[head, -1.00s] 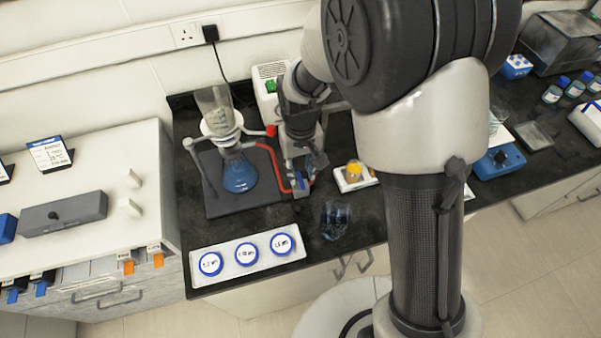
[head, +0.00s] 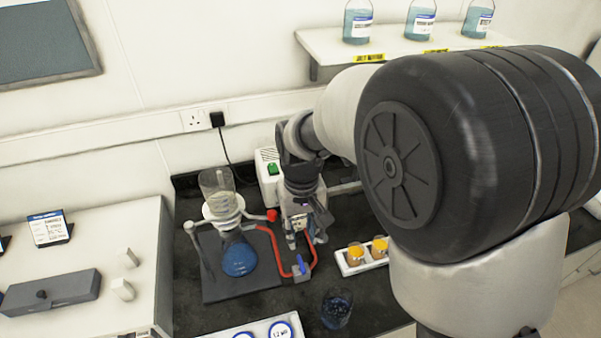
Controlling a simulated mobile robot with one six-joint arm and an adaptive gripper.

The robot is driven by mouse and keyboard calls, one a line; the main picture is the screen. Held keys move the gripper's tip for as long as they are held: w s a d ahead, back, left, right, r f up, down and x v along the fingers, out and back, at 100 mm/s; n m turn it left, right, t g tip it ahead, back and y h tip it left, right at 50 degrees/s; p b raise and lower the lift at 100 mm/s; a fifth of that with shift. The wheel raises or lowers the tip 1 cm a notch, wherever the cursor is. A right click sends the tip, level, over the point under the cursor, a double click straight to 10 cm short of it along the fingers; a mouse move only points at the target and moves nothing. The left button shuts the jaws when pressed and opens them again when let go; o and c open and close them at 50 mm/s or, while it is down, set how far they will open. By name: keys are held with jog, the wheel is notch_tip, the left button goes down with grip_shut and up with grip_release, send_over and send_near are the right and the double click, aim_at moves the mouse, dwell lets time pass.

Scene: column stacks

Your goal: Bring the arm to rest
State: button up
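My arm reaches from the right over the black bench. My gripper (head: 302,240) points down above the bench, between the filtration flask (head: 239,258) and the white tray with orange-topped items (head: 379,248). Its fingers are small in the head view, and whether they are apart or together is unclear. The flask holds blue liquid, with a clear funnel (head: 217,183) on top. A red hose (head: 277,246) runs from it to a blue valve (head: 301,266) just below my gripper.
A glass beaker (head: 337,308) stands near the bench front. A white tray with blue-rimmed round containers (head: 282,329) is at the bottom edge. A white box with a green switch (head: 272,168) stands behind my gripper. Bottles (head: 357,22) stand on a wall shelf (head: 331,47).

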jog(key=s+d+r+m+t+b, duration=0.1)
jog(key=s+d+r+t, duration=0.1)
jog(key=s+d+r, duration=0.7)
jog(key=s+d+r+m+t, duration=0.1)
jog(key=s+d, duration=0.1)
jog(key=s, duration=0.3)
jog(key=s+d+r+m+t+b, duration=0.1)
jog(key=s+d, duration=0.1)
jog(key=s, duration=0.3)
jog(key=shift+s+d+t, duration=0.3)
jog(key=shift+s, duration=0.1)
